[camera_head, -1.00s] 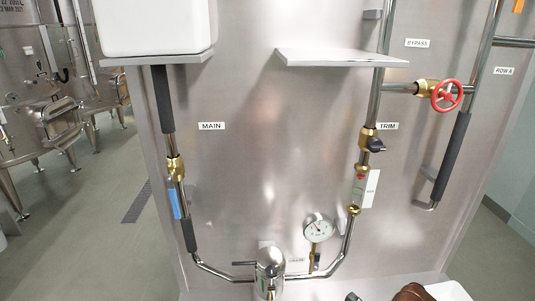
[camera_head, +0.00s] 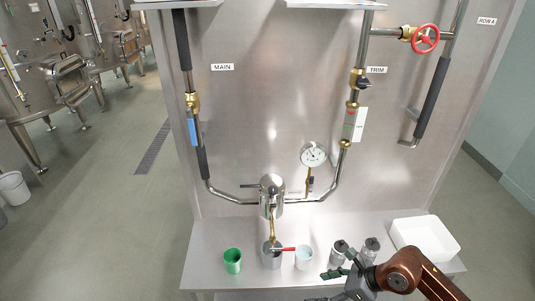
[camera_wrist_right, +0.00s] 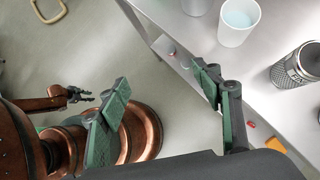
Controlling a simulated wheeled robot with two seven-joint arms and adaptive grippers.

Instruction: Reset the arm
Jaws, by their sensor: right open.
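My right arm, copper-coloured, comes in at the lower right of the head view. Its right gripper (camera_head: 335,285) is dark with green fingers and sits at the front of the steel bench, near two metal canisters. In the right wrist view the two green fingers (camera_wrist_right: 161,90) stand wide apart with nothing between them. My left gripper (camera_wrist_right: 80,95) shows small and dark at the left of the right wrist view, away from the bench; whether its fingers are open is too small to tell. It is not in the head view.
On the bench (camera_head: 208,245) stand a green cup (camera_head: 233,262), a grey cup (camera_head: 271,262) under the spout, a pale cup (camera_head: 304,259), canisters (camera_head: 340,249) (camera_head: 371,248) and a white tray (camera_head: 425,238). A red-handled item (camera_head: 285,249) lies by the cups. Pipes and a gauge (camera_head: 313,154) rise behind.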

